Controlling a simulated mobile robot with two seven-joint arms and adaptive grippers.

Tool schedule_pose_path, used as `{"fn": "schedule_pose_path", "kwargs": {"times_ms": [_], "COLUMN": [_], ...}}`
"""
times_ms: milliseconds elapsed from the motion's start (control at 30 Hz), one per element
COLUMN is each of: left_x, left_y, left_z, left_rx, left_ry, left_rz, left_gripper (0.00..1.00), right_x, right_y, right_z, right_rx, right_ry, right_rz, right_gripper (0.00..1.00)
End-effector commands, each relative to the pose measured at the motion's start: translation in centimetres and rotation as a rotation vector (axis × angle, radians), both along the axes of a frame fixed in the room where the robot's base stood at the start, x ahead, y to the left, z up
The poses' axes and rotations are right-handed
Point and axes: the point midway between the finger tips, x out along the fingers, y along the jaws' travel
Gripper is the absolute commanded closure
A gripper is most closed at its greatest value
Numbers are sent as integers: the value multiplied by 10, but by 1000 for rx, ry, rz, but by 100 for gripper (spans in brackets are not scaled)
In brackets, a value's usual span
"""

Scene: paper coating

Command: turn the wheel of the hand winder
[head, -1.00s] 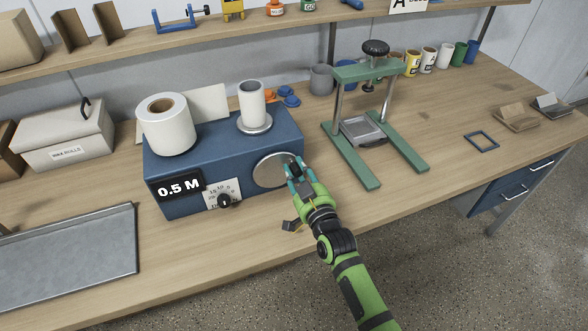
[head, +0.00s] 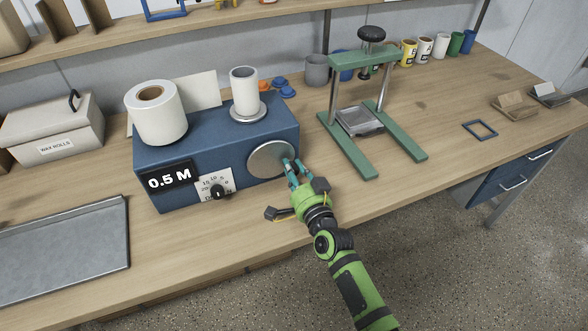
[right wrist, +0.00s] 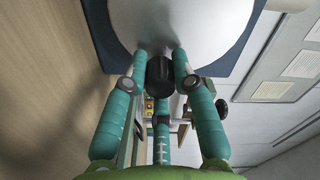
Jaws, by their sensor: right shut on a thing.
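My right gripper (head: 290,166) is at the wheel's right edge. In the right wrist view its teal fingers (right wrist: 160,68) are shut on the wheel's black knob (right wrist: 160,88), with the disc (right wrist: 185,25) beyond. In the head view the gripper hides the knob. My left gripper is not in view.
A green press (head: 372,95) stands right of the winder. A grey tray (head: 65,250) lies at the left front, and a wax rolls box (head: 58,130) is behind it. Cups line the back right. The bench's front right is mostly clear.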

Motion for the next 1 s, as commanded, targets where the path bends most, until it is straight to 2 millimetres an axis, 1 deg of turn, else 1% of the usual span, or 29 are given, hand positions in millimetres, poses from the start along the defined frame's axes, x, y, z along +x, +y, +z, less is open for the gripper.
{"fn": "schedule_pose_path", "kwargs": {"times_ms": [33,300,767,800,833,1000], "left_x": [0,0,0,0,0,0], "left_y": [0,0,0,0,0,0], "left_z": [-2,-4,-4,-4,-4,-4], "left_rx": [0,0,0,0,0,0], "left_ry": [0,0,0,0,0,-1], "left_rz": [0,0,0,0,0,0], "left_gripper": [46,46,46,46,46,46], "right_x": [-1,-2,-2,-2,-2,-2], "right_y": [1,2,3,3,3,3], "right_z": [-5,-8,-8,-8,-8,-6], "right_rx": [17,83,93,92,92,93], "right_ry": [13,36,41,40,40,37], "right_rz": [2,3,4,4,4,3], "right_gripper": [100,100,100,61,50,50]}}
